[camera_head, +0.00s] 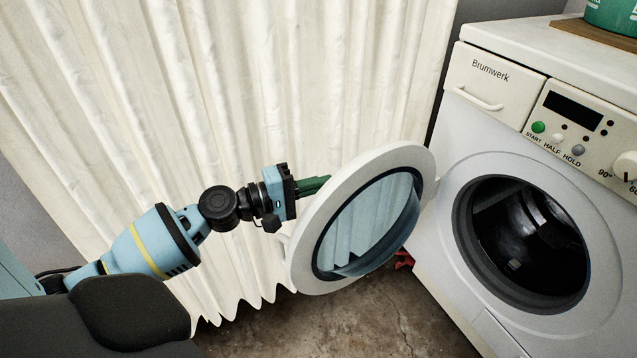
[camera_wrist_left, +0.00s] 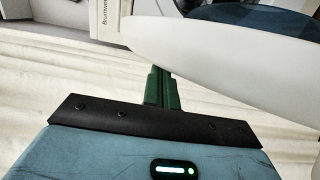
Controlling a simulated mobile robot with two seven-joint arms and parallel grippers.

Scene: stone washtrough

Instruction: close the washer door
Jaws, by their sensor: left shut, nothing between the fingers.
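The washer door (camera_head: 305,254) stands swung open on the left side of the white washer (camera_head: 455,188), a white ring around a glass pane. Its round drum opening (camera_head: 525,245) is uncovered and dark inside. My left gripper (camera_head: 328,181) is shut and empty, its green fingers at the door's upper left rim, on the curtain side. I cannot tell whether they touch it. In the left wrist view the green fingers (camera_wrist_left: 161,80) point toward the white door rim (camera_wrist_left: 220,50), which fills the upper right. My right gripper is not in view.
A pleated white curtain (camera_head: 250,80) hangs behind and left of the door. A red object (camera_head: 404,259) lies on the floor beside the washer, partly hidden by the door. A green container (camera_head: 610,15) stands on a wooden board on the washer top. The concrete floor (camera_head: 350,325) below is mostly clear.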

